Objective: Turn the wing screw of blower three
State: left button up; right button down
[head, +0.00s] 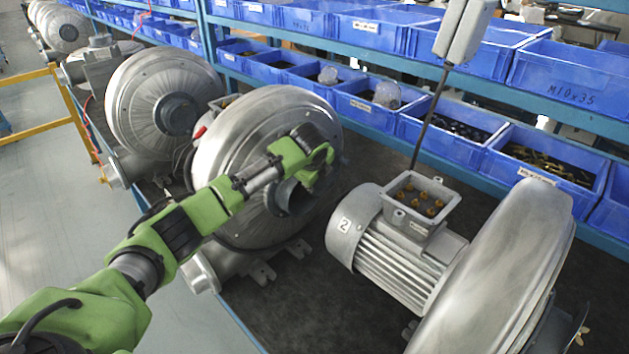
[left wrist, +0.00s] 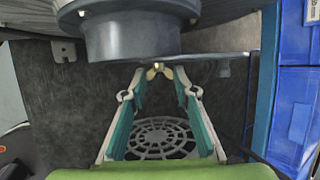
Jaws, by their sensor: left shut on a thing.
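A large silver blower (head: 245,190) stands on the bench in the middle of the head view; I see no number on it. My left gripper (head: 318,168) is in front of its hub, and the arm hides part of the housing. In the left wrist view, the fingers of my left gripper (left wrist: 155,75) come together on a small brass wing screw (left wrist: 154,69), just below a dark round pipe end (left wrist: 130,38). The gripper is shut on this screw. The screw is hidden in the head view. My right gripper is not in view.
A blower motor marked 2 (head: 346,225) stands to the right with an open terminal box (head: 415,205). Another blower (head: 150,105) stands behind left. Blue bins (head: 545,165) line the rack along the bench's right side. A yellow rail (head: 35,130) stands left.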

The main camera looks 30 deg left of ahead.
pick_arm(q)
jog(key=shift+d+f+g, duration=0.1)
jog(key=shift+g, duration=0.5)
jog(key=o, duration=1.1)
jog(key=shift+c, duration=0.2)
jog(key=shift+o, duration=0.3)
jog(key=shift+w, duration=0.1)
jog(key=v, duration=1.2)
jog(key=shift+d, duration=0.15)
jog(key=shift+f, duration=0.1)
